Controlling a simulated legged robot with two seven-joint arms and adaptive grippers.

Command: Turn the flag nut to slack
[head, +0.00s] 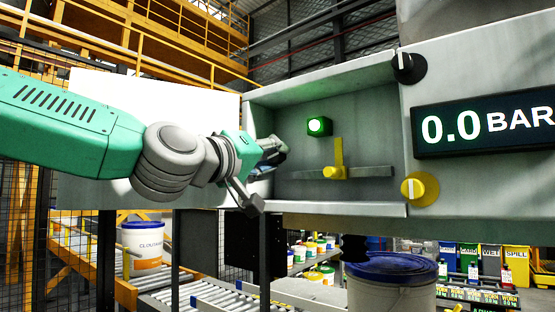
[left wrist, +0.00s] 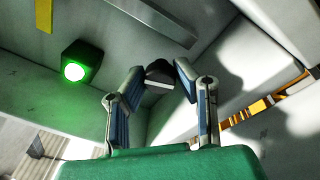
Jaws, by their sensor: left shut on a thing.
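My left gripper (head: 272,152) reaches into the left end of a grey recessed panel. In the left wrist view its two fingers (left wrist: 160,80) close around a small dark part with a pale edge, which looks to be the flag nut (left wrist: 158,70). Its angle is hard to tell, as the fingers cover much of it. In the head view the gripper hides it. A yellow lever (head: 337,160) stands upright on a horizontal grey bar (head: 370,172), to the right of the gripper and apart from it. My right gripper is not in view.
A lit green lamp (head: 319,126) is on the panel's back wall. A black knob (head: 408,67), a yellow knob (head: 420,188) and a display (head: 485,125) reading 0.0 BAR are to the right. A blue-lidded pail (head: 390,285) stands below. The recess's side wall is close to the gripper.

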